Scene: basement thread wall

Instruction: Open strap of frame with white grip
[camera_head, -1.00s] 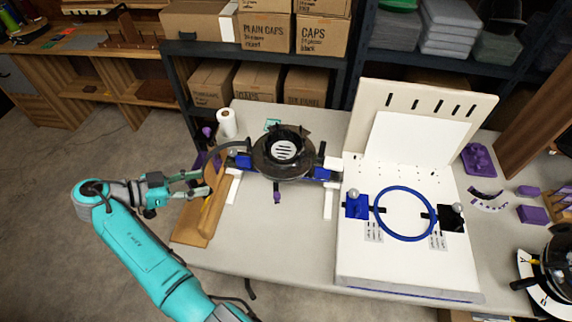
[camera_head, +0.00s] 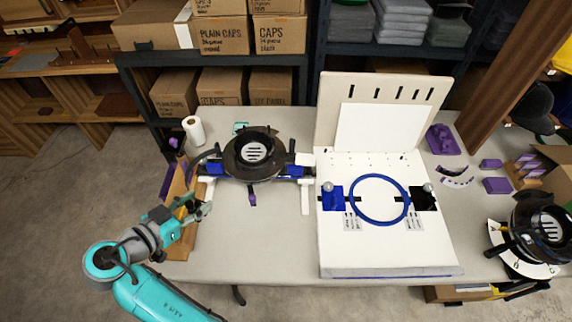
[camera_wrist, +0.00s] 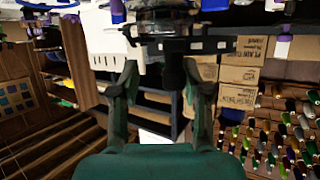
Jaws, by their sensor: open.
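A round black frame (camera_head: 250,157) with blue side blocks lies at the left of the table; a white piece (camera_head: 304,160) sits at its right end and a purple tab (camera_head: 252,200) sticks out in front. A dark curved band (camera_head: 204,158) shows at its left end; I cannot tell whether it is the strap. My gripper (camera_head: 203,210) is open and empty by the table's left edge, front left of the frame and apart from it. In the wrist view both fingers of my gripper (camera_wrist: 160,88) are spread, with dark, blurred parts beyond them.
A white board stand (camera_head: 390,250) with a blue ring (camera_head: 379,200) fills the table's middle. A second black round frame (camera_head: 540,228) is at the right. Wooden pieces (camera_head: 180,238) stand at the left edge, near my gripper. Bare table lies in front of the first frame.

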